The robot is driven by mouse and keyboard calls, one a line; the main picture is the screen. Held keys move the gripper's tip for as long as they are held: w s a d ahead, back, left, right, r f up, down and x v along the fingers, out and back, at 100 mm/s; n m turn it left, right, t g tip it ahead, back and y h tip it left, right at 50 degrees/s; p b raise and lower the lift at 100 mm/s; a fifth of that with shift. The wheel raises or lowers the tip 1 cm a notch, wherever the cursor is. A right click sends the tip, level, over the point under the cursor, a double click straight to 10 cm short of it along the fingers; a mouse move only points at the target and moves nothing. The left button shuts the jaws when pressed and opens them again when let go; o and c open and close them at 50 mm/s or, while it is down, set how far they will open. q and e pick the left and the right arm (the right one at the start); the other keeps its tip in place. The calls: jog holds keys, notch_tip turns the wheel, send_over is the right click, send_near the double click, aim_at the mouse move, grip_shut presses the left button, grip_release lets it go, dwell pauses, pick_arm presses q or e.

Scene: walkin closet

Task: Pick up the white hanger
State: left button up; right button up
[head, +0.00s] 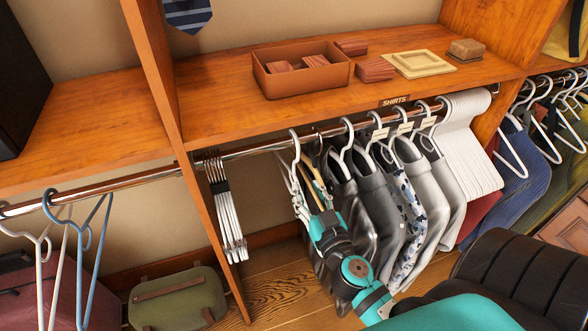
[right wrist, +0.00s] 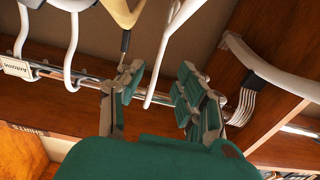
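A white hanger (head: 296,172) hangs from the closet rod, at the left end of the row of shirts. My right gripper (head: 322,222) is at this hanger, below the rod. In the right wrist view, my right gripper (right wrist: 160,84) has its two green-padded fingers spread apart. A thin white part of a hanger (right wrist: 163,60) runs down between the fingers, with clear gaps on both sides. A wooden hanger with a dark hook (head: 317,182) hangs right beside the white one; it also shows in the right wrist view (right wrist: 124,12). My left gripper is not in view.
Grey and patterned shirts (head: 380,205) hang close on the right. A bundle of white hangers (head: 228,215) hangs left, by a wooden divider (head: 180,130). A shelf (head: 225,105) with a brown box (head: 300,84) lies above the rod. A green bag (head: 178,302) is on the floor.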

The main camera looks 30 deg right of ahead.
aim_at(294, 168)
jog(key=p+x, duration=0.1)
jog(key=x, duration=0.3)
jog(key=shift+w+r+p, duration=0.1)
jog(key=shift+w+p, duration=0.2)
jog(key=shift+w, duration=0.1)
jog(key=p+x, duration=0.1)
jog(key=x, duration=0.2)
jog(key=shift+w+d, duration=0.1)
jog(key=shift+w, duration=0.2)
jog(key=shift+w+d+f, duration=0.1)
jog(key=shift+w+f, duration=0.15)
jog(key=shift+w, duration=0.1)
jog(key=shift+c, duration=0.2)
grip_shut()
